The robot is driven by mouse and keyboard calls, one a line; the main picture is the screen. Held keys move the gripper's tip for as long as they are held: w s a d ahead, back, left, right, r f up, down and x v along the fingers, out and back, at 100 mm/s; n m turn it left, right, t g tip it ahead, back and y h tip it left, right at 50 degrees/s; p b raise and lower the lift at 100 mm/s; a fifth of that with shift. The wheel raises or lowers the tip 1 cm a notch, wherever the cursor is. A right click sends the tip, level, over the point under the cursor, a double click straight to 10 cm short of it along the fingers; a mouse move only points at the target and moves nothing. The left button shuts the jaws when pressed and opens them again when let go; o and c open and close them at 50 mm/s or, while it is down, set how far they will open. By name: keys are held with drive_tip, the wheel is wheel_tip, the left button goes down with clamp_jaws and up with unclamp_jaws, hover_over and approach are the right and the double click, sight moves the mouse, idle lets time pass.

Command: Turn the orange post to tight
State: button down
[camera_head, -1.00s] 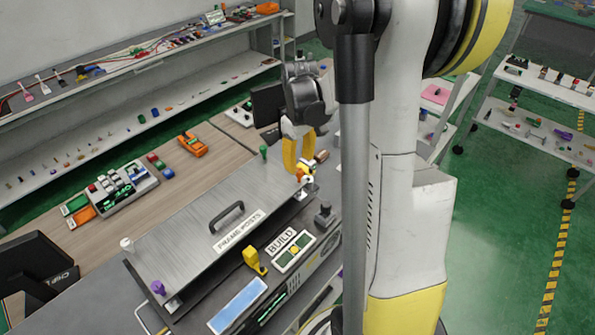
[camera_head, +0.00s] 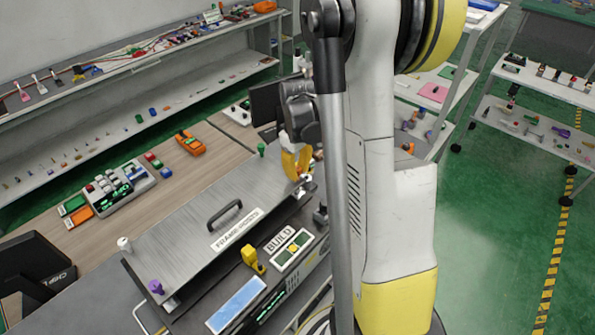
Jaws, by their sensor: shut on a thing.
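The metal plate labelled FRAME POSTS (camera_head: 185,235) has a small post near each corner: green (camera_head: 262,149) at the back, white (camera_head: 124,244) at left, purple (camera_head: 156,287) at front. The orange post stands at the plate's right corner and is almost wholly hidden by my gripper now. My gripper (camera_head: 296,174) has yellow fingers pointing down at that corner, close together and shut on the orange post. Which way the post is turned cannot be seen.
A black handle (camera_head: 226,217) rises from the plate's middle. In front are a yellow lever (camera_head: 253,260), a BUILD panel (camera_head: 292,250) and a dark knob (camera_head: 321,214). An orange device (camera_head: 190,143) and a button box (camera_head: 123,188) lie on the wooden bench behind.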

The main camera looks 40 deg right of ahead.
drive_tip(key=shift+f+m, duration=0.1)
drive_tip(key=shift+m, duration=0.2)
drive_tip(key=m+b, duration=0.2)
drive_tip(key=shift+m, duration=0.4)
drive_tip(key=m+b, duration=0.2)
drive_tip(key=m, duration=0.3)
drive_tip(key=shift+m, duration=0.3)
drive_tip(key=m+b, duration=0.1)
drive_tip(key=m, duration=0.3)
drive_tip(key=shift+m+b, duration=0.65)
drive_tip(key=shift+m, duration=1.85)
drive_tip(key=c, duration=1.3)
unclamp_jaws()
